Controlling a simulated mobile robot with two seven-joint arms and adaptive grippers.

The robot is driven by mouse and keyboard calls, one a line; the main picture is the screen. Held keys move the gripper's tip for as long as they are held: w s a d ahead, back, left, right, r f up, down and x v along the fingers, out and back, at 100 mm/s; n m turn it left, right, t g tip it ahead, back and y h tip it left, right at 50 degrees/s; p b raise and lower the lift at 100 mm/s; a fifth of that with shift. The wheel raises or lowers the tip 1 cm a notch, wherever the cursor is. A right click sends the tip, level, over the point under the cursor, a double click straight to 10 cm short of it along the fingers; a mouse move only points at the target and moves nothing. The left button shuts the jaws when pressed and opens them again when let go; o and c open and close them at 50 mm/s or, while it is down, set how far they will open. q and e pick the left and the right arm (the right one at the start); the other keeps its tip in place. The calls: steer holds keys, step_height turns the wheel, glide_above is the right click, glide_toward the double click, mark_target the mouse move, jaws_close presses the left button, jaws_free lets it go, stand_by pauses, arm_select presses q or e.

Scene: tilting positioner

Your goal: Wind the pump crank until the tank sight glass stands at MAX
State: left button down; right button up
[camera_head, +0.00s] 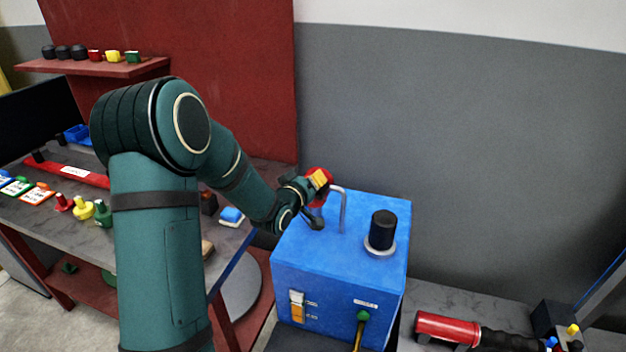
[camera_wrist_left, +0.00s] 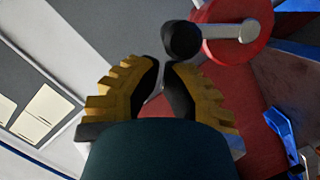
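The blue pump tank (camera_head: 290,260) stands on the bench. Its sight glass (camera_head: 297,306) is on the front at the lower left, pale above and orange in its lower part; the marks beside it are too small to read. In the left wrist view the red disc (camera_wrist_left: 250,45) carries a grey crank arm (camera_wrist_left: 228,31) with a black knob (camera_wrist_left: 182,40). My left gripper (camera_wrist_left: 162,65) has a narrow gap between its fingertips. The knob appears just beyond the tips, not between them.
A black cap (camera_head: 382,230) and a bent grey pipe (camera_head: 343,208) rise from the tank top. A green knob (camera_head: 363,316) is on its front. A red cylinder (camera_head: 446,328) lies to the right. Left is a workbench with coloured parts, below a shelf (camera_head: 95,68).

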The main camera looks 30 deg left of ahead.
arm_select(q)
steer(key=shift+w+d+f+b, duration=0.15)
steer(key=shift+d+b, duration=0.15)
steer(key=shift+b, duration=0.15)
steer(key=shift+d+f+m+b, duration=0.15)
steer(key=shift+d+m+b, duration=0.25)
steer(key=shift+m, duration=0.2)
